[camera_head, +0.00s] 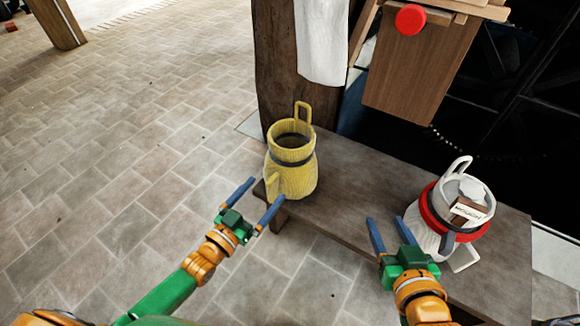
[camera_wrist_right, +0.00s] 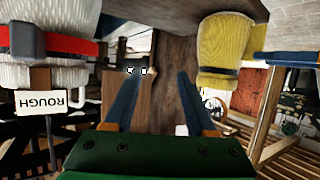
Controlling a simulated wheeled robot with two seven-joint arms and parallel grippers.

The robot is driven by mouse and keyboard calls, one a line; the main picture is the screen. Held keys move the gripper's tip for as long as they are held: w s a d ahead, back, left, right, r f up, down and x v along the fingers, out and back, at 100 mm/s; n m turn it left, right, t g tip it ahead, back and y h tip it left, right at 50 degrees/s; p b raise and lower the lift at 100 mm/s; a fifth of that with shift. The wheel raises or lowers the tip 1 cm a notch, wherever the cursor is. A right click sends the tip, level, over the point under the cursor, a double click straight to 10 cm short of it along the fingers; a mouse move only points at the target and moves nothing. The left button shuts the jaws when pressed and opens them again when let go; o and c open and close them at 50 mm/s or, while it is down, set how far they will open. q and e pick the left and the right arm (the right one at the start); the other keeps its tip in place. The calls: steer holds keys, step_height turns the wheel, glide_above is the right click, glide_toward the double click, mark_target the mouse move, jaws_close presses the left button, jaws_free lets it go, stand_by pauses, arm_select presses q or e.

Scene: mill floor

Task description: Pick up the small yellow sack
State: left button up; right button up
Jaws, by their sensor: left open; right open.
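The small yellow sack (camera_head: 291,175) stands upright at the left end of a wooden bench. It has a dark band, an open top, a loop at the back of its rim and a lower handle on its near left side. My left gripper (camera_head: 268,190) is open, its fingers pointing toward the sack's near left side; I cannot tell whether they touch it. My right gripper (camera_head: 385,219) is open and empty, in front of a white sack. The right wrist view shows the yellow sack (camera_wrist_right: 226,48) upside down, to the right of my right gripper's fingers (camera_wrist_right: 159,76).
The white sack (camera_head: 427,226) with a red band and a tag stands on the bench's right part. The bench top (camera_head: 360,180) between the sacks is clear. A wooden post (camera_head: 285,70) with a white cloth (camera_head: 322,40) rises behind. Open paved floor lies left.

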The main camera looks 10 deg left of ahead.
mark_target(267, 188)
arm_select(q)
steer(key=shift+w+d+f+b, duration=0.2)
steer(key=shift+w+b, duration=0.1)
steer(key=shift+w, duration=0.2)
steer(key=shift+w+d+f+b, duration=0.15)
steer(key=shift+w+b, duration=0.1)
steer(key=shift+w, duration=0.2)
steer(key=shift+b+x, duration=0.4)
steer(key=shift+x, duration=0.8)
steer(key=shift+a+r, duration=0.1)
jaws_close()
arm_select(e)
step_height(267, 188, up, 14)
steer(key=a+n+t+y, duration=0.1)
steer(key=a+t+y, duration=0.1)
steer(key=t, duration=0.6)
steer(key=shift+w+r+y, duration=0.15)
steer(key=shift+r+y, duration=0.1)
steer(key=shift+y, duration=0.25)
